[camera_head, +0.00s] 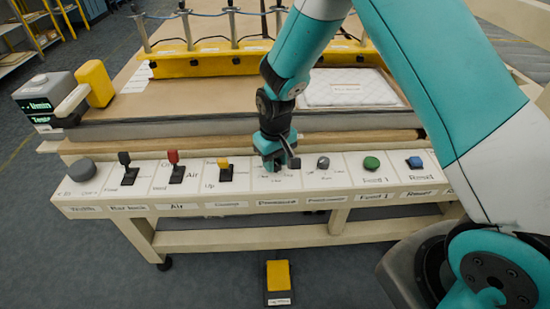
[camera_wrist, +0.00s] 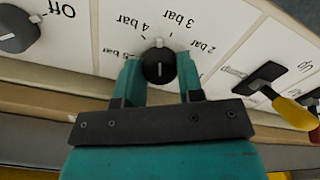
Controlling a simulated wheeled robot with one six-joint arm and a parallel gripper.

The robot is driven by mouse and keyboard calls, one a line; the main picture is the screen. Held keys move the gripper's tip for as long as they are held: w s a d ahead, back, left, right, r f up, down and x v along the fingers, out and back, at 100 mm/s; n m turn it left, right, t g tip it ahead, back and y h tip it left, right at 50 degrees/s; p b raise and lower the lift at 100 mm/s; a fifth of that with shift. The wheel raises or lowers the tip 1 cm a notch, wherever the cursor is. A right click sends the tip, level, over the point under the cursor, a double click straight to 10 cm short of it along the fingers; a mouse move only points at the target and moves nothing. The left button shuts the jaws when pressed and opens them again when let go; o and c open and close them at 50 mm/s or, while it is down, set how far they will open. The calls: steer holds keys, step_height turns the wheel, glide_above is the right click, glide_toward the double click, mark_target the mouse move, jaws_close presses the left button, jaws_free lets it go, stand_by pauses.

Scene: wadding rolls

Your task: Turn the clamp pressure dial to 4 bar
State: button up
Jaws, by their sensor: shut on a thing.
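The pressure dial (camera_wrist: 157,70) is a small round black knob with a white pointer line, on a white panel. Its scale reads upside down in the wrist view, with marks from 2 bar to 5 bar. The pointer faces the top of that picture, between the 3 bar and 4 bar labels. My gripper (camera_wrist: 158,62) has one teal finger on each side of the dial and is shut on it. In the head view my gripper (camera_head: 278,163) is over the panel's Pressure section and largely hides the dial.
Right of the gripper are a grey knob (camera_head: 323,162), a green button (camera_head: 371,163) and a blue button (camera_head: 415,162). Left are a yellow lever (camera_head: 224,164), a red lever (camera_head: 174,158) and a black lever (camera_head: 125,160). A white quilted pad (camera_head: 345,95) lies behind.

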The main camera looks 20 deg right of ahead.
steer(key=n, duration=0.5)
steer(key=shift+n+p, duration=0.3)
steer(key=shift+p, duration=0.05)
stand_by(0.4)
steer(key=o, duration=0.9)
steer(key=shift+r, duration=0.15)
step_height(320, 180, up, 17)
steer(key=shift+r, duration=0.1)
